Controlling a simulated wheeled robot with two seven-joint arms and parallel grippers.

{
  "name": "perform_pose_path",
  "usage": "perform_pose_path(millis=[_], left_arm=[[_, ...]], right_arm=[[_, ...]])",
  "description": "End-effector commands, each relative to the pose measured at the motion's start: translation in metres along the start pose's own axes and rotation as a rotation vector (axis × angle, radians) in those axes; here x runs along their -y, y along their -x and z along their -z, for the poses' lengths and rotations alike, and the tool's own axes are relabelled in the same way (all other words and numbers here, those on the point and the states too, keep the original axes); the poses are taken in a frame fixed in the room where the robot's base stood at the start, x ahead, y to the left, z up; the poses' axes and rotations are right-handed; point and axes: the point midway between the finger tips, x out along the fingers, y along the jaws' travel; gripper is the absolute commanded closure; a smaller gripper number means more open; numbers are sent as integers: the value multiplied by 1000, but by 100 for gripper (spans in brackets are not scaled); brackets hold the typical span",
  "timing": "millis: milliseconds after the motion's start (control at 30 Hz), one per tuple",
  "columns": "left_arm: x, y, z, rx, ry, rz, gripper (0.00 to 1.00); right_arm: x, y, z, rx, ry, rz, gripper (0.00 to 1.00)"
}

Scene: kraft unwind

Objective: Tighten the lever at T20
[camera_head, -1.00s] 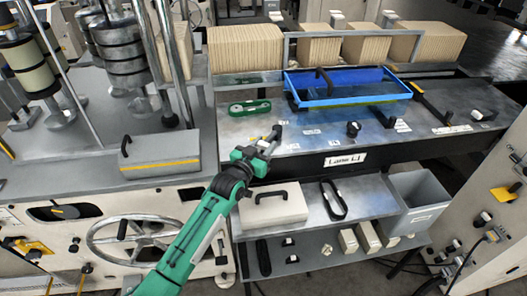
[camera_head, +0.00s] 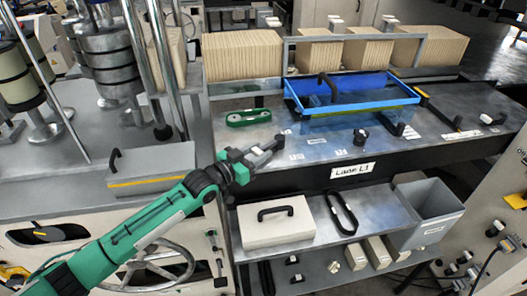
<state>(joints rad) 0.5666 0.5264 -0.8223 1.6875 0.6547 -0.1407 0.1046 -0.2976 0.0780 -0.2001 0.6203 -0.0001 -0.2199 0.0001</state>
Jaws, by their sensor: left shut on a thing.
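My left gripper (camera_head: 250,162) comes in from the left on a green arm and sits at the front edge of the grey bench. It is shut on a small grey and black lever (camera_head: 268,149), which points up and to the right over the bench edge. The jaws cover part of the lever. A T20 marking is not readable; the small white labels behind the gripper are too small to make out. My right gripper is not in view.
A blue tray (camera_head: 375,101) with a black handle stands on the bench behind. A green-rimmed oval piece (camera_head: 249,117) and a dark knob (camera_head: 361,137) are nearby. Below, a shelf holds a cream box (camera_head: 277,229) and a black loop (camera_head: 342,213); a grey bin (camera_head: 428,213) stands right.

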Motion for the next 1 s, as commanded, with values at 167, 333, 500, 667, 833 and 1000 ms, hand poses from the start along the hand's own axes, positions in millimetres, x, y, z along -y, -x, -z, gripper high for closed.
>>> perform_pose_path(millis=[167,333,500,667,833,1000], left_arm=[[1,4,0,1,-2,-3,100],[1,4,0,1,-2,-4,100],[1,4,0,1,-3,-3,100],[1,4,0,0,-2,-4,42],[1,3,0,0,-1,-4,42],[1,9,-1,0,-1,-4,42]], right_arm=[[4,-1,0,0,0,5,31],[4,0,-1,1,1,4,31],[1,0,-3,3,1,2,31],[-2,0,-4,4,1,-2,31],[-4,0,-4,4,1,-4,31],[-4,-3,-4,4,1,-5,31]])
